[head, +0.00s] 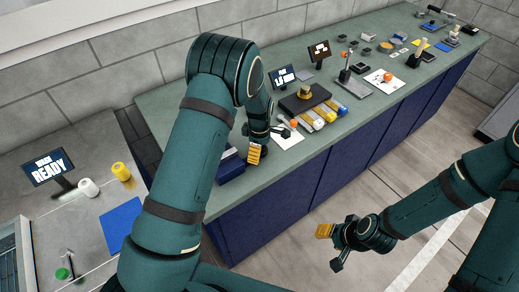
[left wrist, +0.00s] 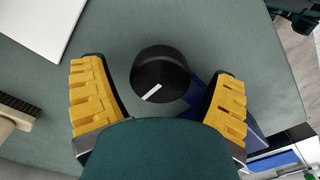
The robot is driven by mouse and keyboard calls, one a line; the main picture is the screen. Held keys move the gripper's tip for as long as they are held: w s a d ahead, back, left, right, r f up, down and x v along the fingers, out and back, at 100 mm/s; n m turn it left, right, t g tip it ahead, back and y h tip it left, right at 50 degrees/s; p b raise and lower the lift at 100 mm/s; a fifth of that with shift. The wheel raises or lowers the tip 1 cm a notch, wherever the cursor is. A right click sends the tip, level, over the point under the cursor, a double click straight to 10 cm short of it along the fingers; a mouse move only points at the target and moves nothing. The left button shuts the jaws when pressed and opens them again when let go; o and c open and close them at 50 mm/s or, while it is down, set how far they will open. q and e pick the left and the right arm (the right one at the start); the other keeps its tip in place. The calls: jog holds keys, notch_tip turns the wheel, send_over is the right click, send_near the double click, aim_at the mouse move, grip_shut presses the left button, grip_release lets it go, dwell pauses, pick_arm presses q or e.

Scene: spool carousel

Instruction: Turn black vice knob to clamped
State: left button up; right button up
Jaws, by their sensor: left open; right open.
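The black vice knob (left wrist: 165,70) shows in the left wrist view as a round cap. A short white line runs toward the lower left on its top. A dark blue body (left wrist: 197,97) shows partly beside it, apparently the vice. My left gripper (left wrist: 158,75) is open, with one yellow finger on each side of the knob and gaps visible. In the head view my left gripper (head: 258,145) is low over the near-left end of the green bench, beside a dark blue block (head: 230,167); I cannot make out the knob there. My right gripper (head: 331,246) is open and empty over the floor.
The green bench (head: 185,100) carries a dark tray (head: 290,105), several yellow-ended items and small screens farther right. A side table at left holds a READY screen (head: 48,167), a yellow spool (head: 121,171) and a blue mat (head: 119,222). A brush (left wrist: 18,108) lies left of my left gripper.

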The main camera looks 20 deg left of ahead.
pick_arm(q)
jog(key=c, duration=1.2)
